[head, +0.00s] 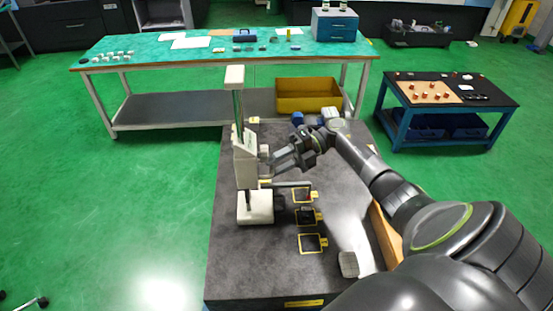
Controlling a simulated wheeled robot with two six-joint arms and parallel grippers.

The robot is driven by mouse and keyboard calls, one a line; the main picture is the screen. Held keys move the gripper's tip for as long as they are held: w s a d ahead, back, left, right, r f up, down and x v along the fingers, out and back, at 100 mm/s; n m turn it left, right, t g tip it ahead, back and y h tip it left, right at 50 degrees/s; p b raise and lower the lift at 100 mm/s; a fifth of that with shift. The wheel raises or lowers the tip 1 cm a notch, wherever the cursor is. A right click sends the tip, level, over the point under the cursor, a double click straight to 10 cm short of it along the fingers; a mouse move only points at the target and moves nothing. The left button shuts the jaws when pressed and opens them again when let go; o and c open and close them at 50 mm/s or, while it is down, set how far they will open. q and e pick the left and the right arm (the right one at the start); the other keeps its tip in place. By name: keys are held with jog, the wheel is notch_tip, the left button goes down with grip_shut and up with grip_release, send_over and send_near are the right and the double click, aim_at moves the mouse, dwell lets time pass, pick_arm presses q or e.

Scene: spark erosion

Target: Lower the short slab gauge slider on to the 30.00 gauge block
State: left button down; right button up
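A white height gauge stands upright on the dark surface plate, its pale base (255,208) at the bottom and its column (235,100) above. The pale slider (245,158) sits part-way up the column. A dark arm (292,184) sticks out to the right below it, above the plate. My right gripper (270,162) reaches in from the right, its fingertips beside the slider; whether they are closed on it is too small to tell. Yellow-framed dark squares (312,243) lie right of the base; I cannot make out which holds the 30.00 block. My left gripper is not in view.
The dark surface plate (235,265) is clear at its front left. A small grey block (348,264) lies near its right edge. Blue items (298,118) sit at the back. A green-topped bench (150,55) and a yellow bin (308,95) stand behind; a blue-framed table (390,122) stands right.

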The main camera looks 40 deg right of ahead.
jog(key=shift+a+f, duration=0.1)
jog(key=shift+a, duration=0.05)
grip_shut()
notch_tip(320, 180, down, 7)
jog(key=b, duration=0.8)
jog(key=shift+s+b, duration=0.15)
jog(key=shift+b, duration=0.25)
jog(key=shift+c, duration=1.7)
grip_release()
jog(key=o, duration=0.3)
